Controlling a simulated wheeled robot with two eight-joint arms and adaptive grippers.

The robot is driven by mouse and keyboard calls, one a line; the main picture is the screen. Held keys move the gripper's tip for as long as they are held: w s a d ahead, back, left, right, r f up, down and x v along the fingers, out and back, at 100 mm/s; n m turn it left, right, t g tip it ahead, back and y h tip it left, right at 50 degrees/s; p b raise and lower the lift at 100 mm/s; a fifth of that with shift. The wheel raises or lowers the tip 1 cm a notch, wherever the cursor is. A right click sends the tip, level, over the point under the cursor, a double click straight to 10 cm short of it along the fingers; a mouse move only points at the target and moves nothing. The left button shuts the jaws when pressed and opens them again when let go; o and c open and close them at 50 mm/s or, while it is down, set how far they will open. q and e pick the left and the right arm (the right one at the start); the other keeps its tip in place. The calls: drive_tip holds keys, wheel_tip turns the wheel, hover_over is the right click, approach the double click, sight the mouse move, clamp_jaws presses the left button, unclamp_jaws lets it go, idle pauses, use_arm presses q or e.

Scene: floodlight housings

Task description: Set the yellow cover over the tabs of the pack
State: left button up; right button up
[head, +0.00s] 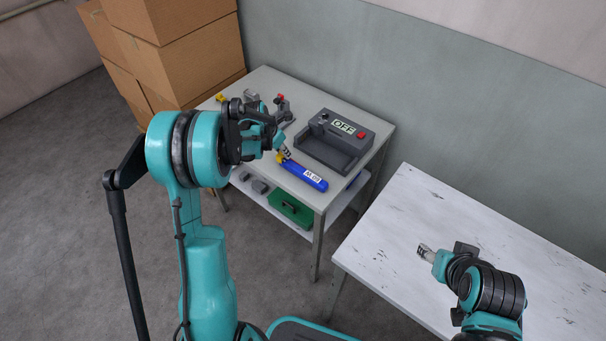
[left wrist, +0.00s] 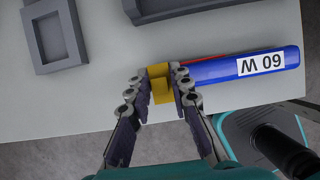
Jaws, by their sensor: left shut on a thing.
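The blue pack (head: 308,177), labelled 60 W, lies near the front edge of the grey table; it also shows in the left wrist view (left wrist: 225,70), with a red strip along its far side. My left gripper (left wrist: 163,85) is shut on the small yellow cover (left wrist: 160,88) at the left end of the pack. The right-hand finger hides the join, so I cannot tell whether the cover touches the pack; the tabs are not visible. In the head view the left gripper (head: 284,153) is partly hidden by its arm. My right gripper (head: 426,252) is over the white table, away from the pack.
A dark grey device (head: 322,146) with an OFF display and red button stands behind the pack. Small fixtures (head: 284,110) stand at the table's back left. A lower shelf holds a green item (head: 291,209). Cardboard boxes (head: 178,50) are behind. The white table (head: 480,230) is mostly clear.

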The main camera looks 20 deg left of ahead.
use_arm(q)
drive_tip(key=shift+f, duration=0.3)
drive_tip(key=o, duration=0.9)
drive_tip(key=shift+r, duration=0.1)
drive_tip(key=v, duration=1.2)
drive_tip(key=s+d+r+m, duration=0.4)
drive_tip(key=s+d+m, duration=0.1)
drive_tip(key=s+m, duration=0.15)
drive_tip(key=s+d+m+t, duration=0.1)
drive_tip(key=s+d+m, duration=0.2)
drive_tip(key=s+m, duration=0.3)
drive_tip(key=s+d+m+t+y, duration=0.1)
drive_tip(key=s+d+m, duration=0.2)
drive_tip(key=m, duration=0.8)
drive_tip(key=s+d+m, duration=0.3)
drive_tip(key=s+m, duration=0.5)
drive_tip(key=shift+s+d+f+m+t, duration=0.25)
drive_tip(key=shift+s+m+t, duration=0.1)
drive_tip(key=shift+t, duration=0.05)
